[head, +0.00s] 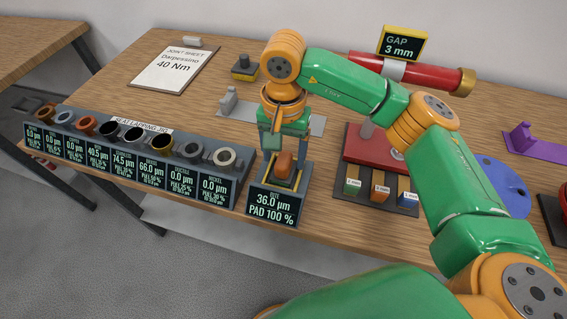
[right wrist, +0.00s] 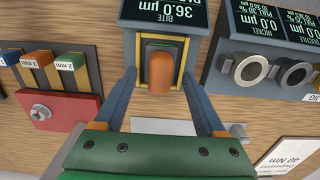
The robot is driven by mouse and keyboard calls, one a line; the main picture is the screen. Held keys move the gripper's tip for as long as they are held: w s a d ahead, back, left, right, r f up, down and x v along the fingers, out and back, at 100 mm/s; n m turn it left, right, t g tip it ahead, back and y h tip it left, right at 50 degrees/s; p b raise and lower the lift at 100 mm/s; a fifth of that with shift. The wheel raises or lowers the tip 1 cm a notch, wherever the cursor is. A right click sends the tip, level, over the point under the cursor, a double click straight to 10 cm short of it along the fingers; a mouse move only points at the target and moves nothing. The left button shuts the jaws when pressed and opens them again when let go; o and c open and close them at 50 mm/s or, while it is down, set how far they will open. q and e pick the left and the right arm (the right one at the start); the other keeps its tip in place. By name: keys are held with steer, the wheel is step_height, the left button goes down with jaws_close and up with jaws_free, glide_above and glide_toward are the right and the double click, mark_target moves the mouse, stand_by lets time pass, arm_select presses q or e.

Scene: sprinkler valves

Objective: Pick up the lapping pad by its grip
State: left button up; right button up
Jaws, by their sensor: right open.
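The lapping pad's rounded orange-brown grip (head: 284,165) stands up from a dark holder (head: 272,207) whose screen reads 36.0 µm, PAD 100 %. In the right wrist view the grip (right wrist: 160,72) stands in the holder's square recess (right wrist: 150,48); the pad under it is mostly hidden. My right gripper (head: 283,146) is open and points down at the holder. In the right wrist view its two fingers (right wrist: 160,84) are spread wide on either side of the grip, with nothing held. I cannot tell exactly how far down they reach. My left gripper is not in view.
A long rack (head: 135,170) of several ringed valve seats with screens stands left of the holder. A red block (head: 366,148) and coloured gap gauges (head: 380,191) lie to the right. A red cylinder (head: 430,77) with a GAP 3 mm sign is behind. A paper sheet (head: 172,70) lies far left.

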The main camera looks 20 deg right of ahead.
steer(key=shift+f, duration=0.85)
jaws_close()
